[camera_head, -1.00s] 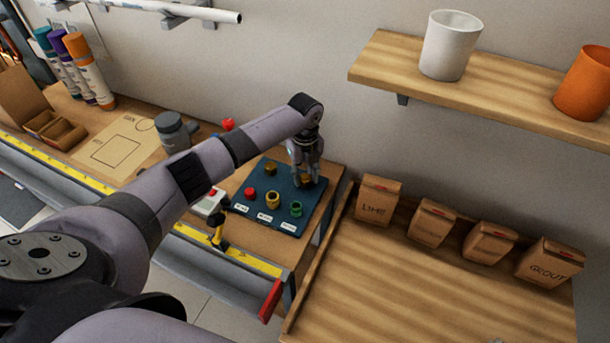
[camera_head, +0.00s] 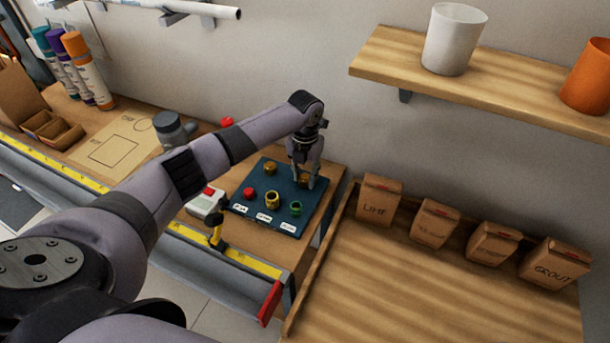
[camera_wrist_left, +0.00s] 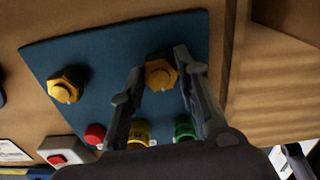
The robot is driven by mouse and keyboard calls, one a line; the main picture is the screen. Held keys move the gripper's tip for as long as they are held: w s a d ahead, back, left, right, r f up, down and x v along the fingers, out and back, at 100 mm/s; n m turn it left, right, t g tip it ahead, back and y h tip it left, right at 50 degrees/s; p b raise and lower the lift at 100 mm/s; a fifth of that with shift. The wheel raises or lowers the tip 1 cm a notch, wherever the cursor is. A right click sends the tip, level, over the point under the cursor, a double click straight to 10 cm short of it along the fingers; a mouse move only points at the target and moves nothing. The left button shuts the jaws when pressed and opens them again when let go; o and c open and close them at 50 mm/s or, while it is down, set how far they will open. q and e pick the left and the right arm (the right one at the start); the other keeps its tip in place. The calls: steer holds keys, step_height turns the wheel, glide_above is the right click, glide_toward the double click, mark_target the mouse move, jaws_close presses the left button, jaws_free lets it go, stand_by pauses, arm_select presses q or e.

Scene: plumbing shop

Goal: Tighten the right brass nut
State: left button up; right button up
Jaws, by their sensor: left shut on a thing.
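The right brass nut (camera_wrist_left: 160,74) sits on the blue board (camera_wrist_left: 115,42), between the two fingers of my left gripper (camera_wrist_left: 155,88) in the left wrist view. The gripper is shut on it; the fingers reach down on both sides. In the head view my left gripper (camera_head: 305,178) stands over the back right of the blue board (camera_head: 262,226), and the nut is partly hidden by the fingers. The other brass nut (camera_wrist_left: 66,86) is on the left of the board, free; it also shows in the head view (camera_head: 270,168). My right gripper is not in view.
A red piece (camera_head: 249,193), a brass ring-like piece (camera_head: 272,200) and a green piece (camera_head: 295,208) stand on the board's front part. A box with a red button (camera_head: 205,203) is to the left. Labelled bags (camera_head: 378,200) stand on the right-hand wooden surface.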

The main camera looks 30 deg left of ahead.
mark_target(305, 177)
arm_select(q)
steer(key=shift+w+r+m, duration=0.1)
steer(key=shift+m, duration=0.4)
steer(key=o, duration=1.2)
steer(key=shift+c, duration=0.2)
steer(key=shift+r, duration=0.15)
step_height(305, 177, up, 12)
steer(key=shift+f, duration=0.2)
